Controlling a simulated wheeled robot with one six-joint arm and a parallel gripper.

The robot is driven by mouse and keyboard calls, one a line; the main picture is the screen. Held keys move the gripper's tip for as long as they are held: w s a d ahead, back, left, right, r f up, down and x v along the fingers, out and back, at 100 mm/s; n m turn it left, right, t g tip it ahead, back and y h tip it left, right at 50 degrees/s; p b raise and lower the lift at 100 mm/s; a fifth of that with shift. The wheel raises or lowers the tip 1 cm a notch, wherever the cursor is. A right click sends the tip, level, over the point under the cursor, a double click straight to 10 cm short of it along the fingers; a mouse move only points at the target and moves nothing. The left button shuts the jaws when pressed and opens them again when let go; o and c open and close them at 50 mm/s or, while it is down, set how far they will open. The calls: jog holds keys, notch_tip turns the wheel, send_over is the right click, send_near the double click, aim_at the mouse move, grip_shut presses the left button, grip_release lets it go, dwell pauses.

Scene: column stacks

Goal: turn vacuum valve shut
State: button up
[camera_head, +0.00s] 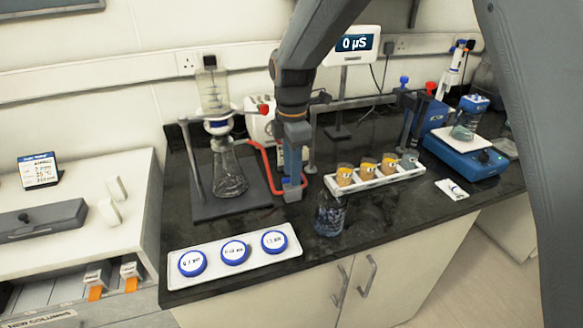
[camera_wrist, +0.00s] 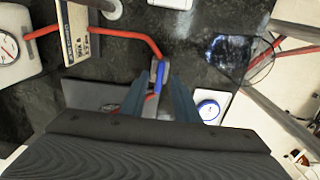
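The vacuum valve, with a blue lever (camera_head: 291,183), sits on the red tubing (camera_head: 262,160) to the right of the filter flask (camera_head: 229,172). In the wrist view the blue lever (camera_wrist: 159,77) lies between my fingertips, roughly in line with the fingers. My gripper (camera_head: 294,170) points down over the valve from above. In the wrist view the gripper (camera_wrist: 161,88) is open, with a finger on each side of the lever and a narrow gap showing. Contact with the lever cannot be made out. The head view partly hides the valve behind my fingers.
A white rack with amber-filled beakers (camera_head: 374,183) stands close to the right. A glass beaker (camera_head: 330,215) stands in front of it. A white tray with blue-rimmed discs (camera_head: 235,268) lies at the front left. A gauge (camera_wrist: 14,50) stands behind the valve.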

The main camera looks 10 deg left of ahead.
jog(key=shift+f, duration=0.2)
grip_shut()
jog(key=shift+m, duration=0.3)
jog(key=m+p, duration=0.1)
jog(key=m, duration=0.5)
jog(key=m+p, duration=0.1)
jog(key=m, duration=0.4)
jog(key=shift+m+p, duration=0.3)
jog(key=m+p, duration=0.1)
jog(key=m, duration=0.4)
jog(key=shift+m, duration=0.3)
